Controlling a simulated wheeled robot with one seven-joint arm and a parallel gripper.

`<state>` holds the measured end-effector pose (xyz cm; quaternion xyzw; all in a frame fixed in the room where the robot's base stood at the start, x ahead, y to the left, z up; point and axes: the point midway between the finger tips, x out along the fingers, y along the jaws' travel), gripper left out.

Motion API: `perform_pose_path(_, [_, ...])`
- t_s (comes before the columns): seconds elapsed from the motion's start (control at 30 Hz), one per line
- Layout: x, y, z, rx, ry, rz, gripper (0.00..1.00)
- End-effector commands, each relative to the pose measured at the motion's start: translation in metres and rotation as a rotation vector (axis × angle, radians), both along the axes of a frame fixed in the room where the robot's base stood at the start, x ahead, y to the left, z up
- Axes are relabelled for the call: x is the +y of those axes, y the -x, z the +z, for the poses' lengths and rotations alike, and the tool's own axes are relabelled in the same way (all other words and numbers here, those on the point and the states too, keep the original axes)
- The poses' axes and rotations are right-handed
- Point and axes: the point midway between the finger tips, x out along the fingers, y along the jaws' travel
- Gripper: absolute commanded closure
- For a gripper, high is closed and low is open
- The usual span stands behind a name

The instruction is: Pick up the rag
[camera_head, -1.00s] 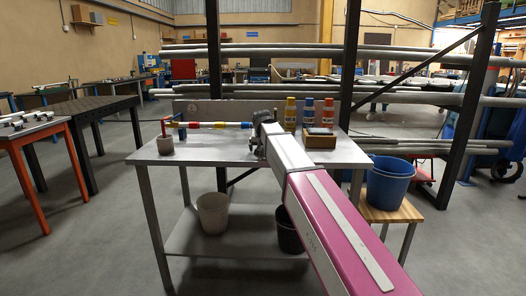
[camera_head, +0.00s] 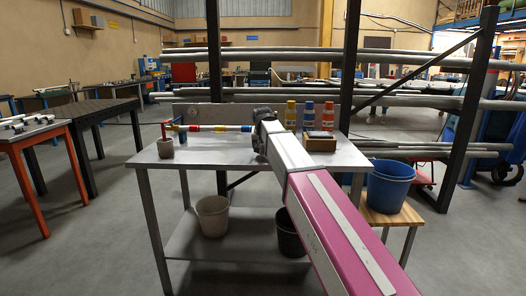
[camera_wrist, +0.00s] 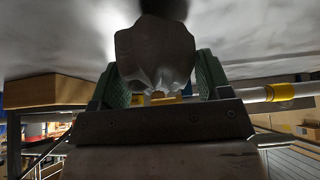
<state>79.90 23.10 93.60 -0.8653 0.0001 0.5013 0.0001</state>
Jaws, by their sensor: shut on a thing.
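The rag (camera_wrist: 155,52) is a grey, folded cloth in the middle of the wrist view. It sits between the two green finger pads of my gripper (camera_wrist: 158,78), which is shut on it. The wrist picture looks upside down, with the grey worktop along its upper part. I cannot tell whether the rag still touches the worktop. In the head view my gripper (camera_head: 262,132) is at the metal table (camera_head: 218,152), mostly behind my own arm, and the rag cannot be made out there.
Three striped containers, blue (camera_head: 309,115), yellow and red, stand right of my gripper, behind a wooden box (camera_head: 320,143).

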Motion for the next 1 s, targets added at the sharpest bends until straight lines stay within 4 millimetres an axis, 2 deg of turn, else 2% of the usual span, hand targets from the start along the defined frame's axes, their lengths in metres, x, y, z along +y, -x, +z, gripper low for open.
perform_pose_path(0.07, [0.0,-0.001,0.017,-0.003,-0.001,0.0,0.52])
perform_pose_path(0.3, [0.038,0.042,0.048,-0.002,-0.001,0.004,0.52])
perform_pose_path(0.5, [0.063,0.068,0.07,-0.001,0.0,0.002,0.52])
perform_pose_path(0.7, [0.076,0.082,0.082,-0.001,0.0,0.001,0.52])
perform_pose_path(1.0, [0.08,0.086,0.085,0.0,0.0,0.0,0.52])
